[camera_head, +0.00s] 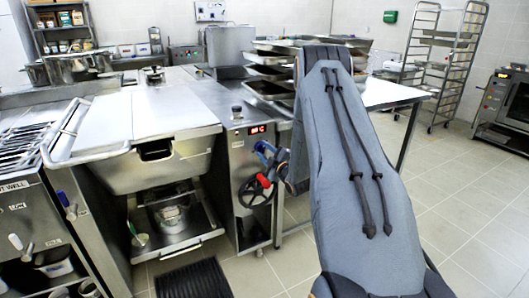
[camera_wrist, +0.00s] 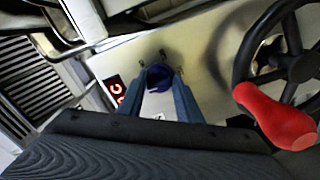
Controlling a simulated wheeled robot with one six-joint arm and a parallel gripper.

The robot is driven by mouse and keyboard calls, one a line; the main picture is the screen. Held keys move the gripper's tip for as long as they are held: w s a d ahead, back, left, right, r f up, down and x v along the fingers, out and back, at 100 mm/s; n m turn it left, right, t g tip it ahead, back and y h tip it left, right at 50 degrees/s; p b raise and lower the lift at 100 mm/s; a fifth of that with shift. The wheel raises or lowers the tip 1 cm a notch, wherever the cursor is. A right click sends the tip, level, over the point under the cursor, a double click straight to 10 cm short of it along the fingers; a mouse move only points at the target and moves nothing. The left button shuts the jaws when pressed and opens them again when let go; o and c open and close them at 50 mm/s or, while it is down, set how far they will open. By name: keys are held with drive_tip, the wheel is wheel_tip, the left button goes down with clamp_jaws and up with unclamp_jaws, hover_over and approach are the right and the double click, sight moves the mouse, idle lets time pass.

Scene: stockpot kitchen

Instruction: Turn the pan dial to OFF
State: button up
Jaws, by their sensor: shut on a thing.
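The pan dial (camera_wrist: 159,80) is a small dark blue knob on the steel front panel, seen in the wrist view between my fingertips. My gripper (camera_wrist: 160,72) is shut on it, with one blue-grey finger on each side. In the head view my gripper (camera_head: 263,150) reaches the panel below the red display (camera_head: 257,129), and the dial is hidden there behind the fingers. The display also shows in the wrist view (camera_wrist: 115,91), left of the fingers. The dial's pointer and its OFF mark cannot be made out.
A black handwheel (camera_wrist: 240,60) with a red handle (camera_wrist: 277,118) stands close right of my gripper in the wrist view. In the head view it sits below my gripper. The tilting pan (camera_head: 165,150) is to the left, and a steel table (camera_head: 390,93) is behind my arm.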

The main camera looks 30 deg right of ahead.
drive_tip(key=o, duration=1)
drive_tip(key=shift+o, duration=0.2)
drive_tip(key=shift+s, duration=0.15)
drive_tip(key=s, duration=0.7)
drive_tip(key=shift+s+a, duration=0.2)
drive_tip(key=shift+s, duration=0.05)
drive_tip(key=s+a+r+m+g+p, duration=0.1)
drive_tip(key=s+a+r+m+g, duration=0.1)
drive_tip(key=s+a+m+g, duration=0.3)
drive_tip(key=a+r+g+p, duration=0.1)
drive_tip(key=a+r+g, duration=0.15)
drive_tip(key=a, duration=0.55)
drive_tip(key=s+a+r+m+g+p, duration=0.1)
drive_tip(key=s+a, duration=0.4)
drive_tip(key=s, duration=0.5)
drive_tip(key=s+a+r+m+g, duration=0.3)
drive_tip(key=s+a+g, duration=0.3)
drive_tip(key=s, duration=0.4)
drive_tip(key=s+a+r+m+g+y+p, duration=0.1)
drive_tip(key=s+a, duration=0.4)
drive_tip(key=s, duration=0.5)
drive_tip(key=shift+s+a+r+m+g+p, duration=0.15)
drive_tip(key=shift+s+r+m+g+p, duration=0.25)
drive_tip(key=shift+r+m+g, duration=0.65)
